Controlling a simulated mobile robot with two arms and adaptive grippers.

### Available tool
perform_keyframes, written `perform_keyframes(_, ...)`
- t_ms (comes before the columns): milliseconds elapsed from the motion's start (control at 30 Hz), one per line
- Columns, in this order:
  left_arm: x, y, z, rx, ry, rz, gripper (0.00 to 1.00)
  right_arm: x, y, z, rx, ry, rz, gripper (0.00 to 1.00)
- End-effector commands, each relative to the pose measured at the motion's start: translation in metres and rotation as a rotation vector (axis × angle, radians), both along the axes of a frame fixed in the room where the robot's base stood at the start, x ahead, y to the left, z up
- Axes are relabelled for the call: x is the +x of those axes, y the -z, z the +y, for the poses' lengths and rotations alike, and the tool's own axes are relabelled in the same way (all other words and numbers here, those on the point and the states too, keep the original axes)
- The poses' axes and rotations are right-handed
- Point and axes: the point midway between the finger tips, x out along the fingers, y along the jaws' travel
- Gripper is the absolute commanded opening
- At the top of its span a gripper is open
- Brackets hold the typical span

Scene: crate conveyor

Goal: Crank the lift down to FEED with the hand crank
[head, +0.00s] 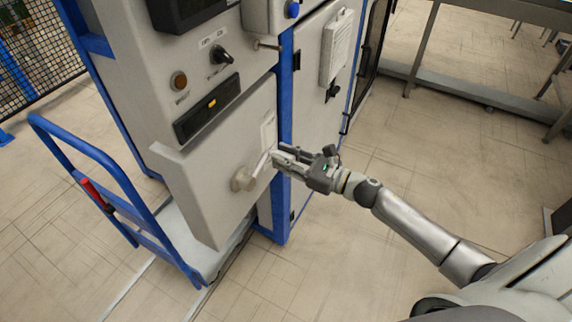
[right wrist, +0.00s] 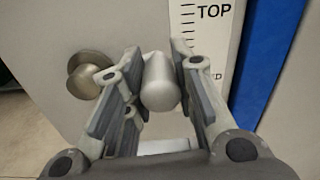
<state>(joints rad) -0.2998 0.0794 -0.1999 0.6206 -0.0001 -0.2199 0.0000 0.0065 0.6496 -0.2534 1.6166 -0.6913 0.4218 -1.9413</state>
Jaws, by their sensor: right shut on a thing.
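The hand crank's round hub (head: 241,180) sits on the grey cabinet's lower front panel. Its arm (head: 262,163) points up and to the right. My right gripper (head: 277,156) comes from the right and is shut on the crank's handle. In the right wrist view, the cylindrical grey handle (right wrist: 161,85) sits between the two fingers, with the brass-coloured hub (right wrist: 90,74) to the left. A white scale strip (right wrist: 208,45) behind it reads TOP; a lower label is mostly hidden by a finger. My left gripper is not in view.
Above the crank are a dark display with an orange light (head: 208,107), a black selector knob (head: 221,55) and a brown button (head: 179,81). A blue trolley (head: 125,195) with a red grip stands at left. Open floor lies to the right.

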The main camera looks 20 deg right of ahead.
Motion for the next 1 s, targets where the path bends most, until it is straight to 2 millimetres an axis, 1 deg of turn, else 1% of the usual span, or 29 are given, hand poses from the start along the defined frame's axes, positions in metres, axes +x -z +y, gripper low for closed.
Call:
perform_keyframes(33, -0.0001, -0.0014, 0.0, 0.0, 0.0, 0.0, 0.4, 0.0006, -0.0118, 0.0011, 0.003, 0.0, -0.013, 0.0)
perform_keyframes(100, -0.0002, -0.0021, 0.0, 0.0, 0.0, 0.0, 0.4, 0.0001, -0.0156, 0.0019, 0.005, 0.001, -0.012, 0.0)
perform_keyframes(400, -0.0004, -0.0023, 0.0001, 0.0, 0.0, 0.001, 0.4, 0.0007, -0.0192, 0.0025, 0.011, 0.0, -0.013, 0.0)
perform_keyframes(433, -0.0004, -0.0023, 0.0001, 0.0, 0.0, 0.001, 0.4, 0.0007, -0.0194, 0.0024, 0.012, 0.0, -0.014, 0.26)
perform_keyframes(600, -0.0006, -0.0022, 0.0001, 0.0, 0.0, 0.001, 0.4, 0.0002, -0.0172, 0.0025, 0.009, 0.001, -0.011, 0.47)
perform_keyframes(900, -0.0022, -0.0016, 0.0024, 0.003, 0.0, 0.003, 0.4, -0.001, -0.0135, 0.0024, 0.006, 0.0, -0.005, 0.47)
perform_keyframes(1000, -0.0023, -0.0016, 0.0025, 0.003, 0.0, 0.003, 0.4, -0.0042, -0.0124, 0.0003, 0.006, -0.001, -0.003, 0.47)
